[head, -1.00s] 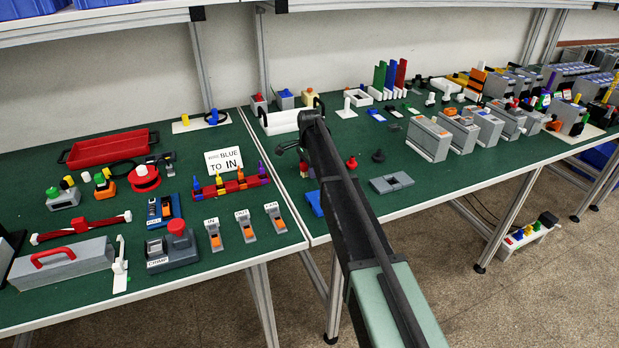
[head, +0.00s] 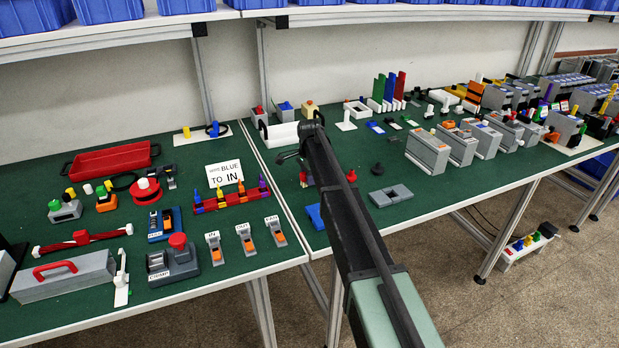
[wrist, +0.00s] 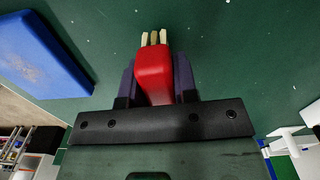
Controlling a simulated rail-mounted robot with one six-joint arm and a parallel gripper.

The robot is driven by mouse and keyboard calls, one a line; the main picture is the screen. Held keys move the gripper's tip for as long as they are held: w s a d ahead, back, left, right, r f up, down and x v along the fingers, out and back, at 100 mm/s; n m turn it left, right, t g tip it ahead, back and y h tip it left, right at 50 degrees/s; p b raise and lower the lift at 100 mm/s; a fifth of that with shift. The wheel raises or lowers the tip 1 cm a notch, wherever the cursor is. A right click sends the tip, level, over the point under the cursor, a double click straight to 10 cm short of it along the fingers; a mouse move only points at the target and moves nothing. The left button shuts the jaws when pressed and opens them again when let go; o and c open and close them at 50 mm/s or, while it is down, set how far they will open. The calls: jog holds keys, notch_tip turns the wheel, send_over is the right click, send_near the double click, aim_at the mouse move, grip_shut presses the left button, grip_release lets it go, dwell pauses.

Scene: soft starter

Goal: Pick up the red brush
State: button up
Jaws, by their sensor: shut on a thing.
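The red brush (wrist: 153,72) shows in the wrist view, with a rounded red body and several short cream bristle tufts at its far end. My gripper (wrist: 155,84) has its dark fingers on either side of the red body and is shut on it. The bristles point away from my palm, over the green table top. I cannot tell how far the brush is from the surface.
A blue block (wrist: 42,52) lies left of the gripper in the wrist view. A red tray (head: 110,160) is at the left.

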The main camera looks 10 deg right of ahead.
notch_tip(320, 180, up, 19)
jog(key=p, duration=1.7)
jog(key=shift+p, duration=0.4)
jog(key=shift+f, duration=0.15)
